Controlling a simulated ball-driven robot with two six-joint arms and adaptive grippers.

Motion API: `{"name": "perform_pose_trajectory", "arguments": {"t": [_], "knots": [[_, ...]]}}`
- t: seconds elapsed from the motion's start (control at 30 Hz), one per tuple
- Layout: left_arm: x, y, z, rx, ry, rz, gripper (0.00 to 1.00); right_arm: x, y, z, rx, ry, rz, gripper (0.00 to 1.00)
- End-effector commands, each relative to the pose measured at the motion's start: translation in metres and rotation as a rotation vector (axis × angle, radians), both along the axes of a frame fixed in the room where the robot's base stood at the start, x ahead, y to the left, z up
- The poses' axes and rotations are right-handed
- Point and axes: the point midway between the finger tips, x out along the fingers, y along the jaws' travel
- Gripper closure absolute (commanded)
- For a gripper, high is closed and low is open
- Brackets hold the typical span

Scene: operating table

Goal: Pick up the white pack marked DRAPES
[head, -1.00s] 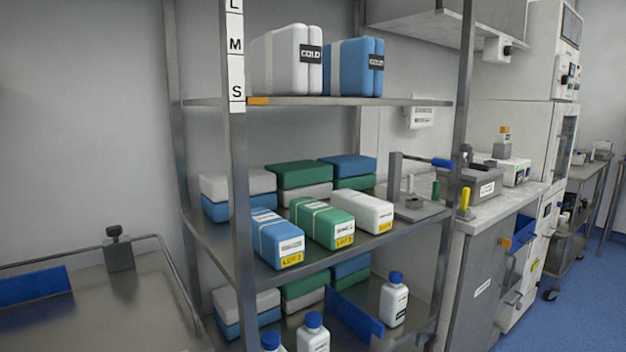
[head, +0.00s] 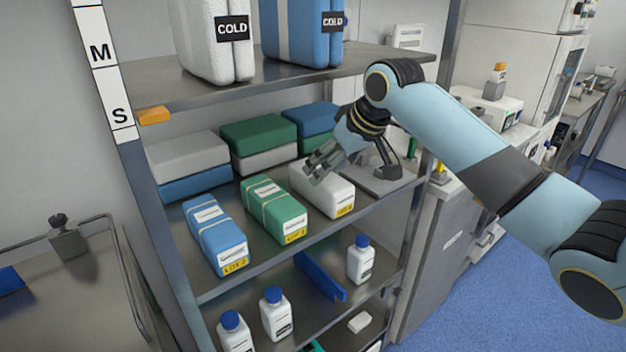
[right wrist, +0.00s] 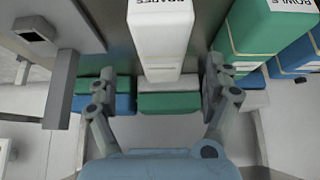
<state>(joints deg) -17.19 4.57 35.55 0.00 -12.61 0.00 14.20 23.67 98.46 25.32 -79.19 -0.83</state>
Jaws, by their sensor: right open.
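The white pack (head: 322,188) lies on the middle shelf, at the right end of a row of three packs. In the right wrist view the white pack (right wrist: 160,40) shows upside-down lettering that reads DRAPES. My right gripper (head: 318,168) is just above the far part of this pack and hides some of it. In the right wrist view my right gripper (right wrist: 160,88) is open, with one finger on each side of the pack and gaps between. My left gripper is not in view.
A green pack (head: 275,210) lies close left of the white one, then a blue pack (head: 216,236). Stacked packs (head: 265,135) stand behind. A grey metal stand (head: 385,180) is close on the right. The upper shelf (head: 280,78) hangs above with COLD boxes.

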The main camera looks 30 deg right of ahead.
Motion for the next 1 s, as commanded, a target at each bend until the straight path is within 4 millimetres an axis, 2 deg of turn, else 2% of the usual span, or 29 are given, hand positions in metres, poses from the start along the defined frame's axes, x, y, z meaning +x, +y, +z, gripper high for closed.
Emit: {"name": "perform_pose_trajectory", "arguments": {"t": [0.1, 0.3, 0.6, 0.87, 1.0], "knots": [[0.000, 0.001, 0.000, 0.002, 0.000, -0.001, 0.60, 0.011, 0.001, -0.016, 0.003, -0.001, -0.001, 0.15], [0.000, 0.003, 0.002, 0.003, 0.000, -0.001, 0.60, 0.019, 0.003, -0.030, 0.002, -0.001, -0.001, 0.15], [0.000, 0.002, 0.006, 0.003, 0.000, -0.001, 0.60, 0.041, 0.006, -0.065, 0.001, -0.001, -0.001, 0.15], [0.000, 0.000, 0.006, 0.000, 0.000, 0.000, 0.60, 0.043, 0.006, -0.069, -0.001, -0.002, -0.001, 0.15], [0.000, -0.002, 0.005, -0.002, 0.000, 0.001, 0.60, 0.042, 0.006, -0.068, -0.001, -0.002, -0.001, 0.32]]}}
